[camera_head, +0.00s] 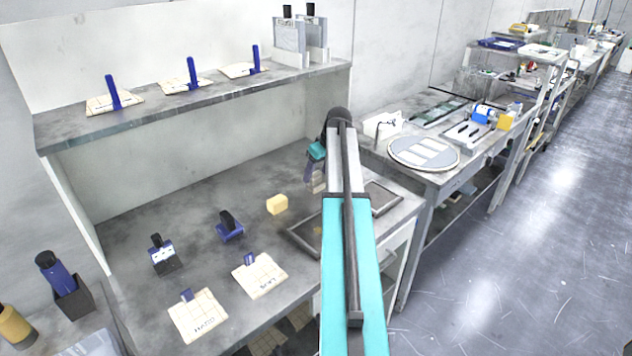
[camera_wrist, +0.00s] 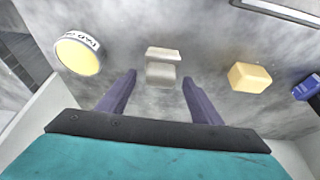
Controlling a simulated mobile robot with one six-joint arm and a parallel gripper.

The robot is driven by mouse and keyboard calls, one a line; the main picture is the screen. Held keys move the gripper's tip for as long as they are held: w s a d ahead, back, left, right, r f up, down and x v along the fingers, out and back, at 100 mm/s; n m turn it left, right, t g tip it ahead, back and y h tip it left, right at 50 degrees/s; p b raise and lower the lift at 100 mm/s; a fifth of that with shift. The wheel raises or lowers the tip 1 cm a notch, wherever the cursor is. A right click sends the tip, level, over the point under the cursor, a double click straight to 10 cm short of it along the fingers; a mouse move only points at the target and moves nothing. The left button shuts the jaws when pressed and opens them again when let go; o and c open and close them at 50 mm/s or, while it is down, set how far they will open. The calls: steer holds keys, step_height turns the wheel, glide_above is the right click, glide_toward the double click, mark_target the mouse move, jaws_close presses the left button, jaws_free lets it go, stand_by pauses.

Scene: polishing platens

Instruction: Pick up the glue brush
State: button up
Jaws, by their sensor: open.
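My gripper (camera_wrist: 158,76) is open, its two purple fingers pointing down at the workbench. A small pale grey block with a lighter strip along one side, probably the glue brush (camera_wrist: 162,72), lies on the bench between and just beyond the fingertips. Nothing is held. In the head view my gripper (camera_head: 310,172) is beyond the end of the teal arm, low over the bench, and the pale piece (camera_head: 318,185) shows just below it, mostly hidden by the arm. A round glue can (camera_wrist: 78,54) with a yellow top and "PAD" lettering stands left in the wrist view.
A yellow block (camera_head: 277,204) lies left of my gripper and shows right in the wrist view (camera_wrist: 250,77). Blue-and-black tools (camera_head: 230,228), labelled pads (camera_head: 197,313) and a dark-rimmed tray (camera_head: 300,240) share the bench. A shelf (camera_head: 190,102) overhangs behind. Bare bench lies at back left.

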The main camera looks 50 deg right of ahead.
steer(key=shift+x, duration=0.85)
steer(key=c, duration=1.2)
steer(key=shift+o, duration=0.2)
steer(key=shift+r, duration=0.1)
steer(key=shift+r+b, duration=0.55)
steer(key=shift+r, duration=1)
steer(key=s+a+r+b, duration=0.1)
steer(key=s+a, duration=0.1)
steer(key=s, duration=0.5)
steer(key=s+a+b, duration=0.2)
steer(key=s+a, duration=0.1)
steer(key=s, duration=0.5)
steer(key=shift+r, duration=0.4)
